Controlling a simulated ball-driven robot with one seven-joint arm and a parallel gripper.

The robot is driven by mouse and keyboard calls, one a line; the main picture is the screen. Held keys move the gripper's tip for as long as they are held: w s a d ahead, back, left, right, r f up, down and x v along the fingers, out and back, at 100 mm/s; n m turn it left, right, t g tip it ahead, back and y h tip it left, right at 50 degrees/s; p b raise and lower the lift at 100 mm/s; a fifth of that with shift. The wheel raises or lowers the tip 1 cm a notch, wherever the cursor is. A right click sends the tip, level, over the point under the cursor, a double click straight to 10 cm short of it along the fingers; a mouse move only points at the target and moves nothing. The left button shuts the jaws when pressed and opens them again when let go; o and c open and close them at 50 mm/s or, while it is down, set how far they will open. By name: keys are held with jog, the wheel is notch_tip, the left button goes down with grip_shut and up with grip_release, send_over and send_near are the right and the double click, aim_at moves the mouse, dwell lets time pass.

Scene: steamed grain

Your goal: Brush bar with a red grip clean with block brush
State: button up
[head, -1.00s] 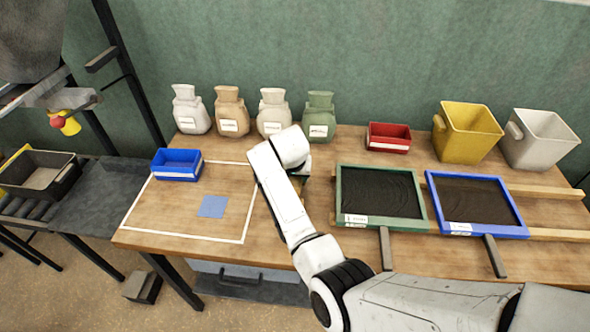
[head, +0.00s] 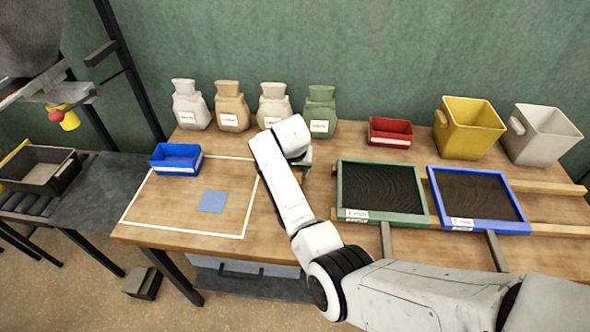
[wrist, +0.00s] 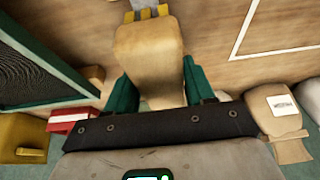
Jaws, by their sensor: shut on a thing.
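My gripper (wrist: 158,92) is shut on a tan wooden block with yellow tufts at its far end, which looks like the block brush (wrist: 150,55). Its green fingers stand on either side of the block in the wrist view. A small pale grey piece shows just past the yellow tufts at the top edge; I cannot tell what it is. In the head view my gripper is mostly hidden behind my white arm, over the table between the white outline and the green-framed tray. I cannot make out a bar with a red grip in either view.
The wooden table (head: 190,225) has a white outline with a blue square (head: 212,201) and a blue bin (head: 176,160). Green-framed (head: 342,185) and blue-framed (head: 437,195) trays lie right. Several sacks, a red bin (head: 390,142), yellow bin (head: 465,130) and white bin (head: 540,140) stand behind.

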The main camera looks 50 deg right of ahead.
jog(key=shift+w+d+f+b, duration=0.1)
jog(key=shift+w+d+b, duration=0.35)
jog(key=shift+d+b, duration=0.2)
jog(key=shift+w+d, duration=0.2)
jog(key=shift+d, duration=0.05)
jog(key=shift+s+a+r+p, duration=0.25)
jog(key=shift+s+a+p, duration=0.35)
jog(key=shift+a+p, duration=0.3)
jog(key=shift+s+a+f+p, duration=0.1)
jog(key=shift+s+a+p, duration=0.65)
jog(key=shift+a+p, duration=0.25)
jog(key=shift+s+a+f, duration=0.1)
jog(key=shift+s+f, duration=0.1)
notch_tip(320, 180, up, 3)
jog(key=p, duration=0.3)
jog(key=shift+r, duration=2.6)
